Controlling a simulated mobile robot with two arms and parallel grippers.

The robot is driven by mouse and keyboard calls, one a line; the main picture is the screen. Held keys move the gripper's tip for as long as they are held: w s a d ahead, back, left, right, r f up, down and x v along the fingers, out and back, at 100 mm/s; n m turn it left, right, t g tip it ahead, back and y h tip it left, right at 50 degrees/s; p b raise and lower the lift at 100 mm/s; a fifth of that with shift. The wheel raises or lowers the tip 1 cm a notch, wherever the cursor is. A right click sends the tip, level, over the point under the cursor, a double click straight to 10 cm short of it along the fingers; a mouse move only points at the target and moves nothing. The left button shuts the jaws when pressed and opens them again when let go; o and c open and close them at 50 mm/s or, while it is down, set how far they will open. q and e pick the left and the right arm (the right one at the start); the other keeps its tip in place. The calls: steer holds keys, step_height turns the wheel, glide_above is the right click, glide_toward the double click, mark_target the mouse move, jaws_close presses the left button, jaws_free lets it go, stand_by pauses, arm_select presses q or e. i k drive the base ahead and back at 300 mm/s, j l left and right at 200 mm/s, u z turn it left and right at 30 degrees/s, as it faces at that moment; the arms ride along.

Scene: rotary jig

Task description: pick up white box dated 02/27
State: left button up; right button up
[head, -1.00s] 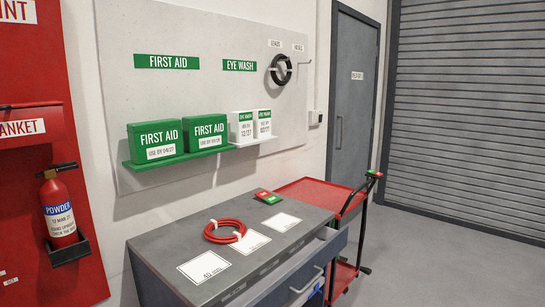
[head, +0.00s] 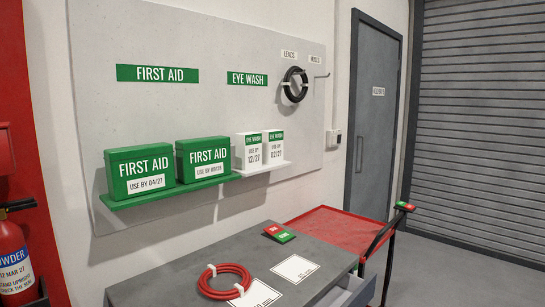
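Two white eye wash boxes with green tops stand upright side by side on the white shelf (head: 263,168) below the EYE WASH sign. The right one is the white box dated 02/27 (head: 280,152). The left one is the white box dated 12/27 (head: 250,154), close beside it. Both front labels face me and nothing covers them. Neither of my grippers shows in the head view.
Two green first aid boxes (head: 140,172) stand on the green shelf (head: 160,196) to the left. Below, the grey cabinet top (head: 205,262) holds a red coil (head: 226,282), white labelled cards and a red-green block (head: 280,232). A red cart (head: 335,228) stands to the right.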

mark_target(271, 139)
steer(key=u, duration=0.6)
steer(key=i+l+u, duration=0.1)
steer(key=l+u, duration=0.25)
steer(key=i+l+u, duration=0.1)
steer(key=l+u, duration=0.6)
steer(key=l, duration=0.1)
